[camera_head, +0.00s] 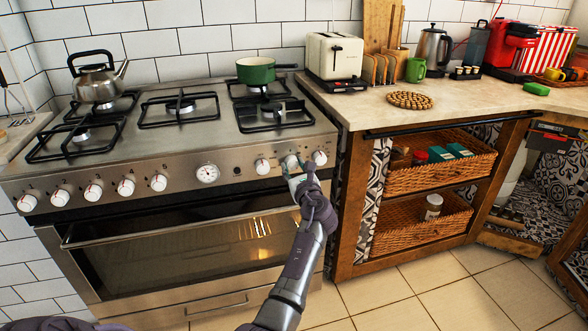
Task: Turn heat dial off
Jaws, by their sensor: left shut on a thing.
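The stainless-steel stove (230,155) has a row of white dials with red marks along its front panel. My left gripper (294,178) is at the right end of this row. It is shut on a white dial (291,161), the middle one of the three right-hand dials, and partly covers it. One white dial (262,166) is just left of the gripper and another (320,157) just right. Several more dials are at the panel's left. The held dial's mark is too small to read. My right gripper is not in view.
A round gauge (207,174) sits mid-panel. The oven door handle (180,227) runs below, with a warm glow behind the glass. A green pot (256,71) and a kettle (96,82) stand on the hob. Wicker drawers (440,178) are to the right; the tiled floor is clear.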

